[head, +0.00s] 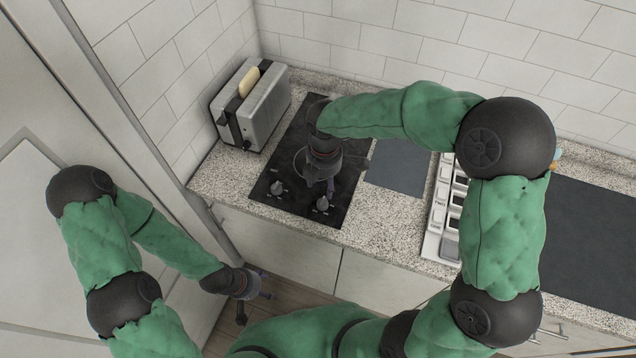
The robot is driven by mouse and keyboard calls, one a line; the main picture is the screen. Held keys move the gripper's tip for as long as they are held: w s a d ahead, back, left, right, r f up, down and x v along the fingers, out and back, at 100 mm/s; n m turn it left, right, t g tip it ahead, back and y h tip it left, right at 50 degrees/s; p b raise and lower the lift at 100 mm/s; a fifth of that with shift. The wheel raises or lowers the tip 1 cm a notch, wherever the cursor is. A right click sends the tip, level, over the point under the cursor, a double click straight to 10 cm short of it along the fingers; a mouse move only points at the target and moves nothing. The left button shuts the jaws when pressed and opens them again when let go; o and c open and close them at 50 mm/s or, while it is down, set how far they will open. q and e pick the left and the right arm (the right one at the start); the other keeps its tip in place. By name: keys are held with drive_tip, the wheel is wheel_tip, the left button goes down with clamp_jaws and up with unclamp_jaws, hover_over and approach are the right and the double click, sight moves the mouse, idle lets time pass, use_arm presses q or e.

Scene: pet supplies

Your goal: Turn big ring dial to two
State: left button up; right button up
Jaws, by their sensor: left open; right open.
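The black cooktop (261,190) is set in the counter. A left dial (277,188) and a right dial (322,204) stand near its front edge. Which one belongs to the big ring, and their settings, are too small to tell. A ring outline partly shows on the cooktop, mostly hidden by my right gripper. My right gripper (319,186) is open and points down above the cooktop, just behind the right dial; I cannot tell whether it touches the dial. My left gripper (256,292) is open and empty, low in front of the cabinets, away from the cooktop.
A silver toaster (263,113) with a slice of bread (249,82) stands left of the cooktop. A grey board (397,168) lies to its right, then a white tray with compartments (434,243) and a dark panel (590,235). Speckled counter (385,225) is bare in front of the board.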

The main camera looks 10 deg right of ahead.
sight(323, 200)
drive_tip(key=shift+w+f, duration=0.45)
drive_tip(key=shift+f, duration=0.15)
drive_tip(key=f, duration=0.3)
drive_tip(key=f+b, duration=0.1)
drive_tip(key=f, duration=0.2)
drive_tip(key=f+b, duration=0.1)
drive_tip(key=f, duration=0.2)
drive_tip(key=shift+s+f, duration=0.25)
drive_tip(key=shift+f, duration=0.05)
use_arm(q)
drive_tip(key=shift+w+f, duration=0.2)
drive_tip(key=shift+f, duration=0.9)
use_arm(e)
drive_tip(key=c, duration=1.1)
